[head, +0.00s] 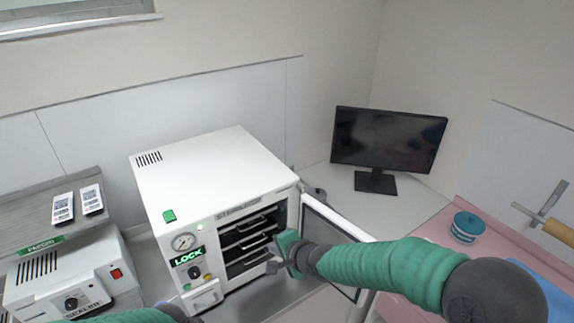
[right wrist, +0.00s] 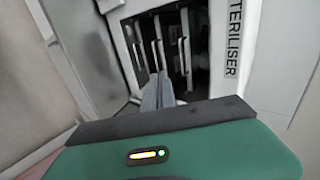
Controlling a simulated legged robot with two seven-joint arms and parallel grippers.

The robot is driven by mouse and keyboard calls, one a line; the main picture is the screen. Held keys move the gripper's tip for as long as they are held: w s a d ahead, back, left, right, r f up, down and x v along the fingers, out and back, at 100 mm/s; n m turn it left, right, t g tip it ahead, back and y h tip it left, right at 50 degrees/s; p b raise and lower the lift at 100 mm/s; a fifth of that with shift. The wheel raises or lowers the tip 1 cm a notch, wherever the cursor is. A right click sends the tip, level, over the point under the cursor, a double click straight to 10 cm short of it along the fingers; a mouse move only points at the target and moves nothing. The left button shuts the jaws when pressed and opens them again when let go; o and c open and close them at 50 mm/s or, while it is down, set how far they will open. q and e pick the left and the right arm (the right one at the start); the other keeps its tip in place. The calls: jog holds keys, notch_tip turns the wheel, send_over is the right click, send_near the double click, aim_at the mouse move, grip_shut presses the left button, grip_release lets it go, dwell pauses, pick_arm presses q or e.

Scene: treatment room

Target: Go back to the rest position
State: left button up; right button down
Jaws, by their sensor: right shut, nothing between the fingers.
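My right arm, in green sleeves, reaches in from the lower right in the head view. Its gripper (head: 276,265) is in front of the open chamber of the white steriliser (head: 215,170). The jaws are shut and empty; in the right wrist view the closed fingers (right wrist: 157,92) point toward the chamber with its racks. The steriliser door (head: 330,235) stands open to the right, close beside my right forearm. Of my left arm only a green part shows at the bottom edge of the head view; its gripper is out of the picture.
A sealer machine (head: 70,275) stands at the left, with two packets (head: 77,204) on the grey shelf behind it. A black monitor (head: 388,140) stands on the counter behind the door. A teal round container (head: 467,227) sits on the pink surface (head: 435,228) at the right.

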jog(key=s+d+f+n+g+h+b, duration=0.1)
jog(key=s+d+f+n+h+b, duration=0.1)
jog(key=s+d+f, duration=0.4)
jog(key=s+d+f+n+g+h+b, duration=0.1)
jog(key=s+d+f+n+b, duration=0.15)
jog(key=d, duration=0.55)
jog(key=s+d+f+n+g+h+b, duration=0.1)
jog(key=s+d+f+n+h+b, duration=0.2)
jog(key=s+d, duration=0.35)
jog(key=s+d+f+n+g+b, duration=0.2)
jog(key=s+d, duration=0.4)
jog(key=s, duration=0.4)
jog(key=shift+d+f+n+g, duration=0.25)
jog(key=shift+f+n+g, duration=0.1)
jog(key=shift+f, duration=0.45)
jog(key=shift+a, duration=0.4)
